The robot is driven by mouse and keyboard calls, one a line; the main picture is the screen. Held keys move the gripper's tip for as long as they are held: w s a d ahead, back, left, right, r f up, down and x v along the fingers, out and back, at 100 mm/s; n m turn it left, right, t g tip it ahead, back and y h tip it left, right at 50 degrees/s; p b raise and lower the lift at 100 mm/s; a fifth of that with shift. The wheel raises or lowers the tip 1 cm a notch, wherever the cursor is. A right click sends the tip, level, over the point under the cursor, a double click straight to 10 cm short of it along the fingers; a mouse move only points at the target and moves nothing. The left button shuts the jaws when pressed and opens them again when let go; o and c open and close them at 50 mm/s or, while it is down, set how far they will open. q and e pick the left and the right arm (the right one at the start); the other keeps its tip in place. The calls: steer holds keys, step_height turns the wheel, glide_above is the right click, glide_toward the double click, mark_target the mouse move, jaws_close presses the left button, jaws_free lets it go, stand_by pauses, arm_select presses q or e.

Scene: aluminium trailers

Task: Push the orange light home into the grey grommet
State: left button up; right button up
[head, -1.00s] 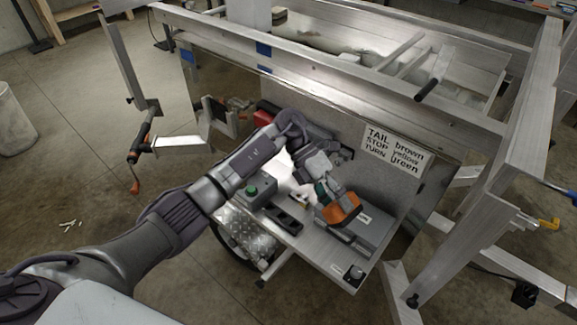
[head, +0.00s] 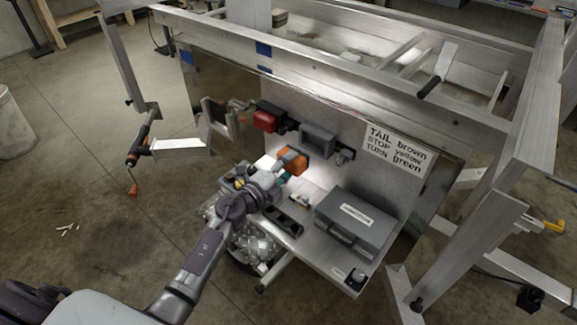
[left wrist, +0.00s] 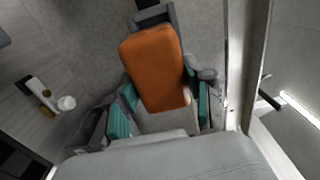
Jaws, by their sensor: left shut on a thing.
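The orange light (head: 292,160) is a small block held between the fingers of my left gripper (head: 283,176), in front of the upright panel. In the left wrist view the orange light (left wrist: 156,68) sits between the teal finger pads of the left gripper (left wrist: 160,112), its broad face towards the camera. The grey grommet (head: 318,139) is a dark grey rectangular piece on the panel, up and to the right of the light in the head view. The light is apart from it there. A grey piece (left wrist: 154,16) shows just beyond the light in the wrist view. My right gripper is not in view.
A red light (head: 268,118) is on the panel to the left. A grey case (head: 356,222) stands on the shelf below, beside a black tray (head: 283,222). A label sheet (head: 396,150) is on the panel's right. Trailer rails run above.

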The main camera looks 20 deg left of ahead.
arm_select(q)
steer(key=shift+a, duration=0.15)
steer(key=shift+s+f, duration=0.1)
steer(key=shift+s, duration=0.05)
steer(key=shift+w, duration=0.3)
steer(key=b+x, duration=0.1)
steer(key=x, duration=0.4)
steer(key=shift+w, duration=0.1)
stand_by(1.0)
stand_by(0.9)
steer(key=shift+b+x, duration=0.45)
steer(key=shift+x, duration=1.35)
